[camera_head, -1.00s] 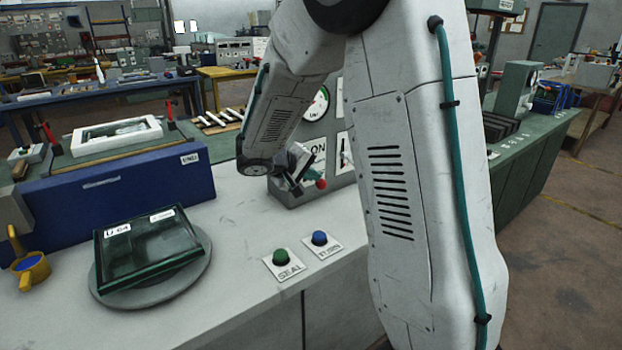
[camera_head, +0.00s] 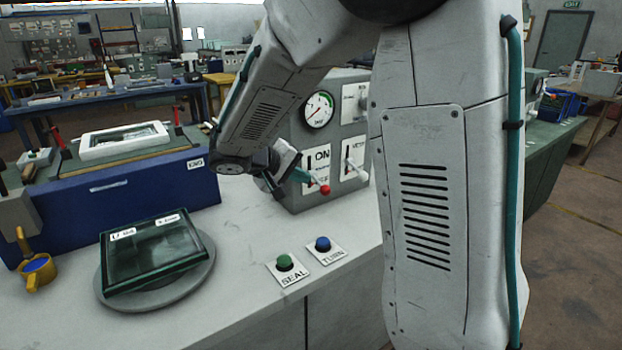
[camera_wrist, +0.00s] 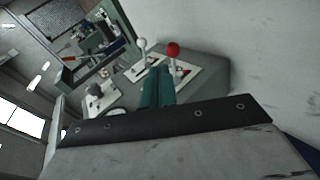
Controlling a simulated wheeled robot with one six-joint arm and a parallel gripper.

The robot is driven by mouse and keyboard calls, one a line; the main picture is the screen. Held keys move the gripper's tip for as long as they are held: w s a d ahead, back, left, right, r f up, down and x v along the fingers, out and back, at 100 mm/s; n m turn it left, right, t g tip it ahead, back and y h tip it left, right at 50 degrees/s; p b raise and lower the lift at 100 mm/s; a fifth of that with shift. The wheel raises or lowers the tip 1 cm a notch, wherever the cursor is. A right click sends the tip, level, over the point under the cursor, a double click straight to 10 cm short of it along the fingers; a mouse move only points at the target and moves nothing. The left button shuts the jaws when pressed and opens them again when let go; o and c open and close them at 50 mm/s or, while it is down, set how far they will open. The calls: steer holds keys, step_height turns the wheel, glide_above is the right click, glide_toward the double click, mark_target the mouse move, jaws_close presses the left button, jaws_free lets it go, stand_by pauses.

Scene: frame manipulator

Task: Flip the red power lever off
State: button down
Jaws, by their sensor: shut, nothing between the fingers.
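The red-knobbed power lever (camera_head: 325,189) sticks out from the grey panel box, beside a plate marked ON, with its knob low on the plate. In the wrist view its red knob (camera_wrist: 173,49) shows just beyond and right of my fingertips. My gripper (camera_head: 303,175) has teal fingers, pressed together and empty, close to the left of the lever. In the wrist view the shut fingers (camera_wrist: 157,80) point at the lever plates. I cannot tell whether they touch the lever. My wrist hides part of the panel's left side.
A second, white-knobbed lever (camera_head: 362,175) is right of the red one, with a round gauge (camera_head: 319,109) above. Green (camera_head: 284,262) and blue (camera_head: 322,244) buttons sit on the white bench in front. A glass case (camera_head: 150,255) stands on a round plate at left.

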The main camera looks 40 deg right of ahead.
steer(key=v, duration=0.2)
steer(key=s+v, duration=0.1)
steer(key=v, duration=0.2)
steer(key=shift+s+a+f, duration=0.1)
steer(key=shift+a+f, duration=0.05)
steer(key=shift+a, duration=0.1)
steer(key=s+a+y, duration=0.3)
steer(key=s, duration=0.5)
steer(key=s+a+n+y, duration=0.1)
steer(key=s+a+y, duration=0.2)
steer(key=s, duration=0.6)
steer(key=s+a+r+y, duration=0.1)
steer(key=s+a+y, duration=0.2)
steer(key=s+y, duration=0.2)
steer(key=s, duration=0.3)
steer(key=shift+s+a+n, duration=0.3)
steer(key=shift+s+n, duration=0.05)
steer(key=shift+n, duration=0.05)
